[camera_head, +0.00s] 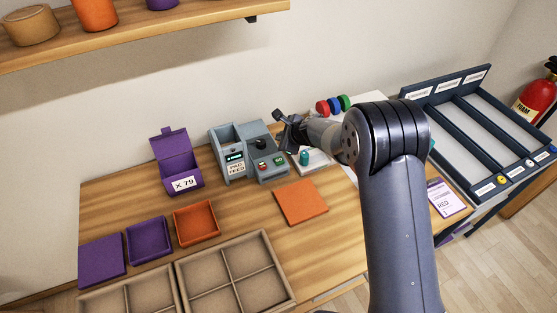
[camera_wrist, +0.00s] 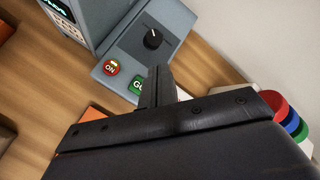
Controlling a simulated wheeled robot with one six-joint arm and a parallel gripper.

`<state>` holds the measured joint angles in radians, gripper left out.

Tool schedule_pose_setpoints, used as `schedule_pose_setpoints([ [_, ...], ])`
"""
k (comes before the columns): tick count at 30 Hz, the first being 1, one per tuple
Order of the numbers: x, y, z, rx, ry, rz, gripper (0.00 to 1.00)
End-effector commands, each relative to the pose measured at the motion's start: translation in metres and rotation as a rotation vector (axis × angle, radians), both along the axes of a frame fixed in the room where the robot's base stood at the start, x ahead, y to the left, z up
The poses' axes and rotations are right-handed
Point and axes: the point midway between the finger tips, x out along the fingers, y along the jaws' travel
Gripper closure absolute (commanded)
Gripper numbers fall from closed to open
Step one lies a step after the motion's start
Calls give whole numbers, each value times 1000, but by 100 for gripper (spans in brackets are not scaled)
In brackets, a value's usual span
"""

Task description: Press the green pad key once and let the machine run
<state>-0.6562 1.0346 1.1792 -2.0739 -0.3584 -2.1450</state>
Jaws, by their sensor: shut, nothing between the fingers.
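The grey machine has a sloped control panel (camera_head: 267,172) with a black knob (camera_wrist: 152,39), a red ON key (camera_wrist: 111,68) and a green key (camera_wrist: 135,86) lettered GO or similar. In the head view the green key (camera_head: 278,161) shows right of the red one. My gripper (camera_head: 283,136) is at the panel's upper right side. In the wrist view its fingers (camera_wrist: 158,76) are shut and empty, just right of the green key, and hide its right edge. I cannot tell whether they touch the panel.
Left of the panel stands the PAD FEED unit (camera_head: 228,150) with a lit green display. A white block (camera_head: 316,163) with a teal piece is close on the right. An orange pad (camera_head: 301,203) lies in front. A purple box (camera_head: 177,165) stands left; a shelf (camera_head: 150,35) hangs above.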

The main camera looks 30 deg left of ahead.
Motion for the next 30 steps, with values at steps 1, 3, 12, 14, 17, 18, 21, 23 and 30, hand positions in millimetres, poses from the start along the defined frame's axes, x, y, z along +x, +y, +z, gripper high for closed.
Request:
schedule_pose_setpoints([
  [1,0,0,-5,0,1,0,100],
  [3,0,0,-11,1,3,-2,100],
  [12,0,0,-56,0,1,-2,100],
  [14,0,0,-65,1,2,-2,100],
  [17,0,0,-74,1,1,-2,100],
  [18,0,0,-78,1,1,-2,100],
  [21,0,0,-83,1,0,-1,100],
  [23,0,0,-84,1,0,-1,100],
  [30,0,0,-83,0,1,-1,100],
])
